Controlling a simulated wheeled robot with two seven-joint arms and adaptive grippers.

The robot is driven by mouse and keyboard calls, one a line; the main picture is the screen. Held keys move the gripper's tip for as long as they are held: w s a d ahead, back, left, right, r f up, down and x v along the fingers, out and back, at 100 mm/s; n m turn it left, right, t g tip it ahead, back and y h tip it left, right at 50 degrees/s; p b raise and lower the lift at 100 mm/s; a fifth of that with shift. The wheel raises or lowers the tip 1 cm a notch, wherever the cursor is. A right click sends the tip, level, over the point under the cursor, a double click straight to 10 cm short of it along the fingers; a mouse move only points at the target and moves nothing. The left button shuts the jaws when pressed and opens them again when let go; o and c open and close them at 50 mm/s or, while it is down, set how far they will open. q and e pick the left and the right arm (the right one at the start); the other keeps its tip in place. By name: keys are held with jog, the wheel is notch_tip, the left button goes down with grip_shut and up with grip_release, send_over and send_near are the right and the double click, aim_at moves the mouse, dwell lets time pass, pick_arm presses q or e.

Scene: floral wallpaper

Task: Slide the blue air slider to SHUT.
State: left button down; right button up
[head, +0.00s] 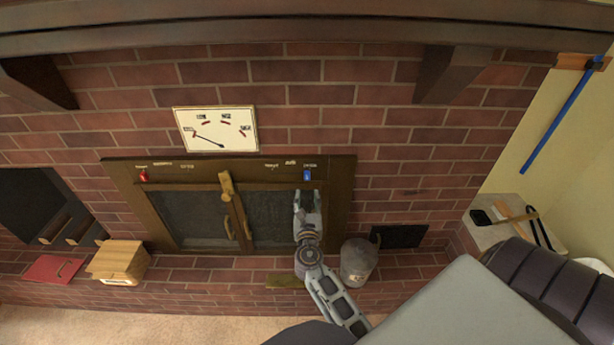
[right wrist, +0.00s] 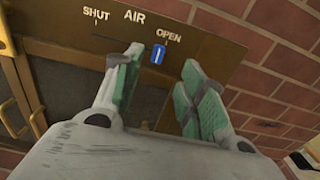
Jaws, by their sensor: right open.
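The blue air slider (head: 307,175) sits at the right end of the brass strip along the top of the fireplace door frame (head: 345,190). In the right wrist view the blue slider (right wrist: 158,54) is just below the OPEN label (right wrist: 168,33). The SHUT label (right wrist: 96,14) is farther left, past the word AIR. My right gripper (head: 308,197) is open and empty, just below the slider in the head view. In the right wrist view its green-padded fingers appear on either side of the slider; contact is not visible. My left gripper is not in view.
A red slider (head: 143,175) is at the frame's left end. A dial plate (head: 216,130) hangs above. A metal bucket (head: 358,262) stands right of my right arm; a wooden box (head: 117,262) sits left.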

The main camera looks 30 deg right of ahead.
aim_at(307, 174)
jog(key=shift+p+x, duration=0.65)
jog(key=shift+x, duration=5.5)
jog(key=shift+d, duration=0.1)
grip_shut()
